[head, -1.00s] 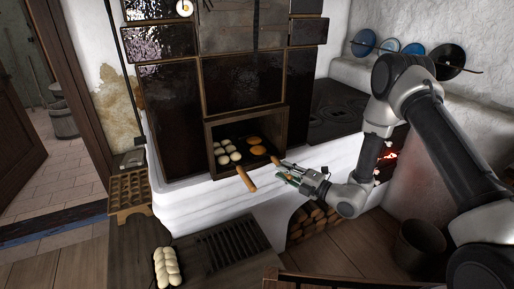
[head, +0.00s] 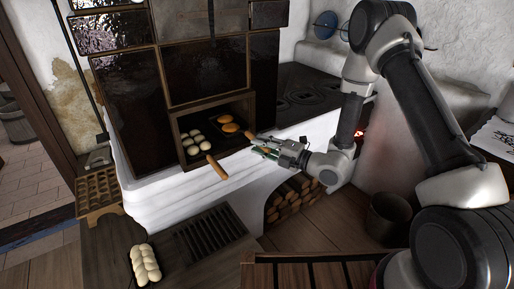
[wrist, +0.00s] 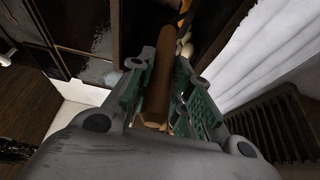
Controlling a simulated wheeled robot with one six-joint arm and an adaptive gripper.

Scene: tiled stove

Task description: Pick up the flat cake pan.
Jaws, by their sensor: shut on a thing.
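The flat cake pan (head: 241,132) is a dark pan with golden flat cakes in the oven opening, right of the bun pan and set higher in the picture. My gripper (head: 262,146) is outside the opening, at its lower right, shut on the pan's wooden handle. In the wrist view the brown handle (wrist: 160,72) runs between the green-padded fingers (wrist: 158,98). The pan's body is mostly out of sight there. Whether the pan touches the oven floor is hard to tell.
A second pan with white buns (head: 196,143) is in the oven on the left; its wooden handle (head: 217,168) sticks out close to my gripper. The oven frame (head: 214,104) surrounds both pans. The white stove ledge (head: 165,195) lies below. A braided loaf (head: 145,265) lies at front left.

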